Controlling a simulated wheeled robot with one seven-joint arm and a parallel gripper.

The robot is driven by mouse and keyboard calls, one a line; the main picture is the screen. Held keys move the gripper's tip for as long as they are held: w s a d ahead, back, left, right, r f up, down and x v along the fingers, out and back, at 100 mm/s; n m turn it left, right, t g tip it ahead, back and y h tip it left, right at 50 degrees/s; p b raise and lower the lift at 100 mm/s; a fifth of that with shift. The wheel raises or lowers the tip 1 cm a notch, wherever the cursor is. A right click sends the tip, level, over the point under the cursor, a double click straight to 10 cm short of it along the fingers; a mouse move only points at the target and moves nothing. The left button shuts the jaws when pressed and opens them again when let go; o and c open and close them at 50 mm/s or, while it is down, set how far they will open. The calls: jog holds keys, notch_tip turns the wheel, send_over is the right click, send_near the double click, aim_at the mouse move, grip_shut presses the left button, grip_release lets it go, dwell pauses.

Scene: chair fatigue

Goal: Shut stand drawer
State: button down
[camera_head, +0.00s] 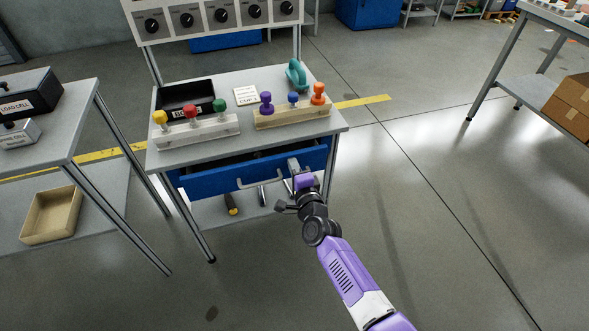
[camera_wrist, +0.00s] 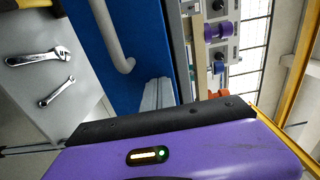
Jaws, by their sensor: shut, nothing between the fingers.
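The stand (camera_head: 215,147) is a grey table with a blue drawer (camera_head: 215,182) under its top. The drawer juts out a little at the front, and a dark gap shows between it and the tabletop. A grey bar handle (camera_head: 262,182) sits on the drawer front. My gripper (camera_head: 293,165) is shut and empty at the right part of the drawer front, right of the handle. I cannot tell whether it touches the drawer.
Colored knobs on wooden blocks (camera_head: 197,130), a black tray (camera_head: 187,97) and a teal object (camera_head: 296,73) stand on top. Wrenches (camera_wrist: 40,57) lie on the lower shelf. A side table (camera_head: 60,130) is at left. The floor at right (camera_head: 430,200) is clear.

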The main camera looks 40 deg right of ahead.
jog(key=b+x, duration=0.1)
jog(key=x, duration=0.4)
jog(key=shift+b, duration=0.35)
jog(key=shift+w+d+r, duration=0.1)
jog(key=shift+w+r, duration=0.1)
jog(key=shift+w, duration=0.15)
jog(key=shift+s+f, duration=0.1)
